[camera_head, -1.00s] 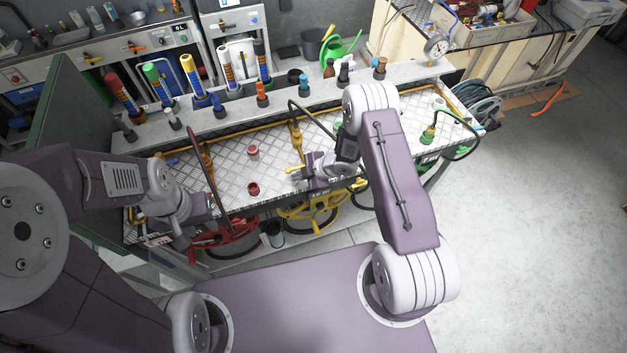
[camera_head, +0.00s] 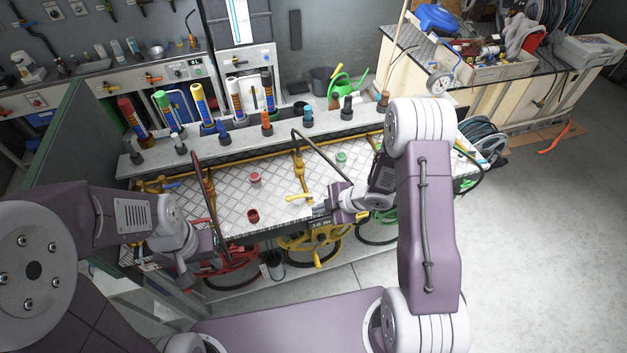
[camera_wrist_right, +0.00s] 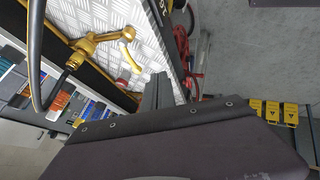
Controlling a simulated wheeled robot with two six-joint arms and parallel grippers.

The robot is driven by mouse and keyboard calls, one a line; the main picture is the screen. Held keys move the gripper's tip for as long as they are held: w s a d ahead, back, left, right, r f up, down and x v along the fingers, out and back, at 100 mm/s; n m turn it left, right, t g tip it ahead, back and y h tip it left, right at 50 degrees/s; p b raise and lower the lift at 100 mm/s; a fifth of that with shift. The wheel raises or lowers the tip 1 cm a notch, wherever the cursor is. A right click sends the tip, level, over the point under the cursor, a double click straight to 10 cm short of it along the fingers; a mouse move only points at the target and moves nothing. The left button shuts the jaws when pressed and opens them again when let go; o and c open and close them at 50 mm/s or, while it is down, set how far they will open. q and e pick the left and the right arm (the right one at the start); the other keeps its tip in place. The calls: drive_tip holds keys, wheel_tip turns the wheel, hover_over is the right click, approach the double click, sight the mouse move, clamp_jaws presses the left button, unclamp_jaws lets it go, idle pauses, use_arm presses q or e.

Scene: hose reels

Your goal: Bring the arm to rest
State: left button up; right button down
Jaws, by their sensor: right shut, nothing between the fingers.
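My right arm comes in from the right in the head view. Its gripper (camera_head: 318,209) is shut and empty above the front edge of the diamond-plate bench (camera_head: 232,186). In the right wrist view the shut fingers (camera_wrist_right: 160,90) show beside a brass tap (camera_wrist_right: 84,50) with a yellow lever, which also shows in the head view (camera_head: 300,165). My left gripper (camera_head: 192,280) hangs at the left front end of the bench, near the red hose reel (camera_head: 236,268). Its fingers are too small and hidden to judge.
Yellow (camera_head: 316,246) and green reels hang under the bench front. A red cup (camera_head: 253,215) and a smaller red piece (camera_head: 255,177) lie on the plate. Several coloured tubes stand along the back shelf.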

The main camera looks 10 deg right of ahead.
drive_tip(key=w+r+m+t+h+b, duration=0.2)
drive_tip(key=w+r+t+h+b, duration=0.1)
drive_tip(key=w+r+b, duration=0.4)
drive_tip(key=s+d+f+m+g+h+b, duration=0.1)
drive_tip(key=s+d+f+m+g, duration=0.1)
drive_tip(key=s+m, duration=0.3)
drive_tip(key=s+d+f+m+g+h+b, duration=0.1)
drive_tip(key=s+m+g, duration=0.1)
drive_tip(key=s+m, duration=0.4)
drive_tip(key=s+d+f+m+g+h+b, duration=0.1)
drive_tip(key=s+d+f+m+g, duration=0.1)
drive_tip(key=s+m, duration=0.4)
drive_tip(key=s, duration=0.5)
drive_tip(key=shift+s+d+f+g, duration=0.3)
drive_tip(key=shift+g, duration=0.1)
drive_tip(key=shift+s, duration=0.1)
